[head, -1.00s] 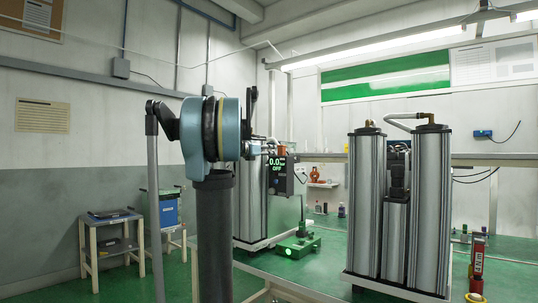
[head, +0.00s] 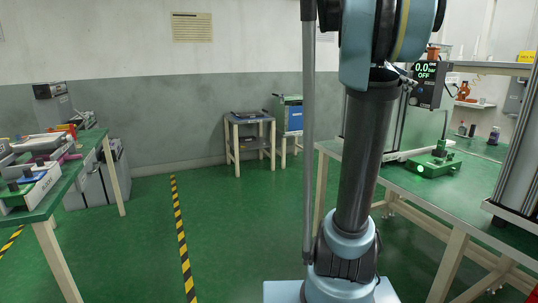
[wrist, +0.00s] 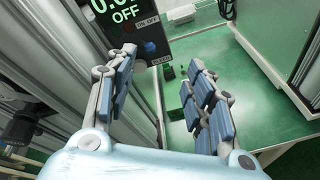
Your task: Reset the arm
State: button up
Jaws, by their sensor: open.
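My gripper (wrist: 162,66) shows in the wrist view. Its two blue-padded fingers are apart, with nothing held between them. A black control box (wrist: 131,28) with a green "OFF" readout is just beyond the left finger. In the head view my arm rises at right of centre. My gripper is not visible there, and the upper arm runs out of the top of the picture. The same control box (head: 428,84) reads "0.0 bar OFF" in the head view, right of my arm.
The green-topped bench (head: 440,190) with a green device (head: 433,163) and metal columns (head: 522,165) stands at right. A green table (head: 75,170) holding parts is at left. A small side table (head: 249,120) stands behind. The floor (head: 140,245) between is clear, with a striped line (head: 181,235).

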jog(key=s+a+f+m+g+y, duration=0.1)
jog(key=s+a+f+m+y, duration=0.3)
jog(key=s+a+f, duration=0.6)
jog(key=s+a+f+m+g+y, duration=0.1)
jog(key=s+a+f+m+y, duration=0.4)
jog(key=s+a+f, duration=0.5)
jog(key=s+a+f+m+g+y, duration=0.1)
jog(key=s+a+f+m+y, duration=0.3)
jog(key=f, duration=1.8)
jog(key=s+a+m, duration=0.2)
jog(key=s+a, duration=0.3)
jog(key=a, duration=0.4)
jog(key=shift+s+a+m+y, duration=0.35)
jog(key=shift+s+m+y, duration=0.05)
jog(key=shift+w+f+g, duration=0.15)
jog(key=shift+w+g, duration=0.15)
jog(key=shift+w, duration=0.2)
jog(key=shift+c, duration=0.3)
